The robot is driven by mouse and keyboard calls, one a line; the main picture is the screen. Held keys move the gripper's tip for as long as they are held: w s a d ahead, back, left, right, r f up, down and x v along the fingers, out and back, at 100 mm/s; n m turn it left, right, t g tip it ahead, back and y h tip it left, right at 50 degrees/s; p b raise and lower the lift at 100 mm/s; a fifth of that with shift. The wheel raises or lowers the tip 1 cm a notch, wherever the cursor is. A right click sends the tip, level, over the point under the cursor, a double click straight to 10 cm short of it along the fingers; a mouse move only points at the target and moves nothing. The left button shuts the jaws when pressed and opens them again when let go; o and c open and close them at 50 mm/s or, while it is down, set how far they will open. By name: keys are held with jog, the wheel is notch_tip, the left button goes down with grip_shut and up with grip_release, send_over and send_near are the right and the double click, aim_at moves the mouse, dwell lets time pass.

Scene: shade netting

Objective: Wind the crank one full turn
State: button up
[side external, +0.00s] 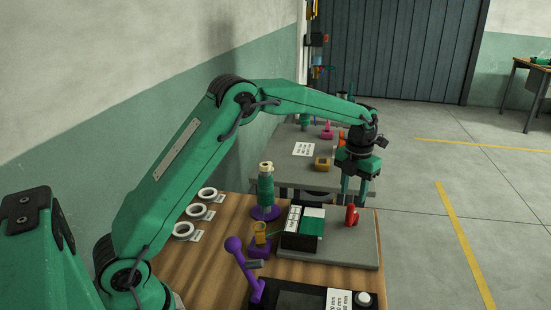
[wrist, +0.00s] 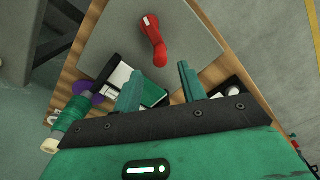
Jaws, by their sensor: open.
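The red crank (side external: 352,215) stands on a grey base plate (side external: 335,250) on the wooden table. In the wrist view the crank (wrist: 154,42) is a red arm with a white mark at one end and a rounded red knob at the other. A white and green block (side external: 303,228) sits left of it on the same plate. My gripper (side external: 354,196) is above the crank in the side view, its fingers pointing down. In the wrist view my gripper (wrist: 160,74) is open and empty, and the knob lies just beyond the gap between the fingertips.
A green spool (side external: 266,188) on a purple base and a purple lever (side external: 240,260) stand left of the plate. Several white rings (side external: 196,212) lie along the wall. A dark panel (side external: 300,298) is at the front. A grey bench (side external: 310,165) stands behind.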

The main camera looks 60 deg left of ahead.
jog(key=n, duration=0.5)
jog(key=shift+s+t, duration=0.1)
jog(key=shift+t, duration=0.3)
jog(key=n, duration=0.4)
jog(key=shift+f, duration=0.15)
jog(key=n+t, duration=0.1)
jog(key=n, duration=0.3)
jog(key=shift+s, duration=0.15)
jog(key=n, duration=0.5)
jog(key=shift+s+d+f+t, duration=0.1)
jog(key=shift+s+t, duration=0.05)
jog(key=shift+t, duration=0.15)
jog(key=n, duration=0.4)
jog(key=shift+s, duration=0.15)
jog(key=n+t, duration=0.1)
jog(key=n, duration=0.3)
jog(key=shift+s, duration=0.15)
jog(key=n, duration=0.4)
jog(key=shift+s, duration=0.2)
jog(key=n, duration=0.3)
jog(key=n+t, duration=0.1)
jog(key=n, duration=0.1)
jog(key=shift+s+n, duration=0.25)
jog(key=shift+n, duration=0.05)
jog(key=shift+f, duration=0.1)
